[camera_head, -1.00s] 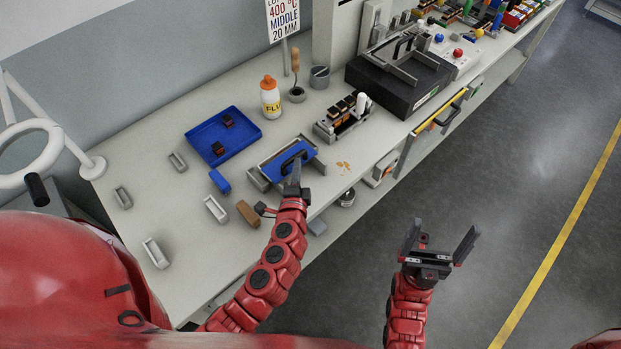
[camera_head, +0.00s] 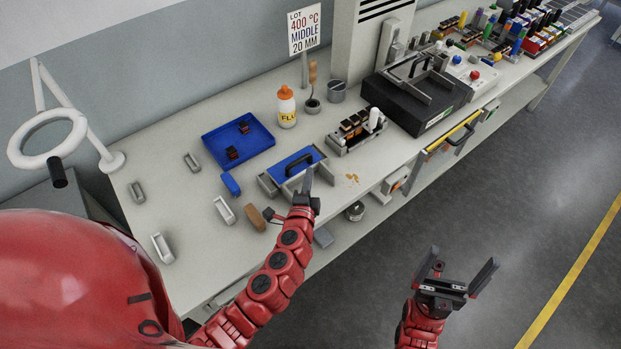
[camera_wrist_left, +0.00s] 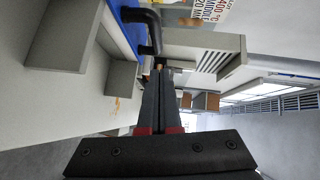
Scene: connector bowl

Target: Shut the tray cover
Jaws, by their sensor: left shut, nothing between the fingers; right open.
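The tray cover (camera_head: 304,154) is a flat blue panel with a black arched handle (camera_head: 298,163). It lies over a grey tray (camera_head: 290,188) near the table's front edge. The left wrist view also shows the handle (camera_wrist_left: 150,30) and part of the blue cover (camera_wrist_left: 123,22). My right gripper (camera_head: 460,278) is open and empty, in front of the table over the floor.
A blue bin (camera_head: 262,135) holds dark parts. An orange-capped bottle (camera_head: 287,108) stands behind the cover, and a connector fixture (camera_head: 357,130) stands to its right. Small grey holders (camera_head: 225,211), a blue block (camera_head: 231,184) and a brown block (camera_head: 257,218) lie to the left.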

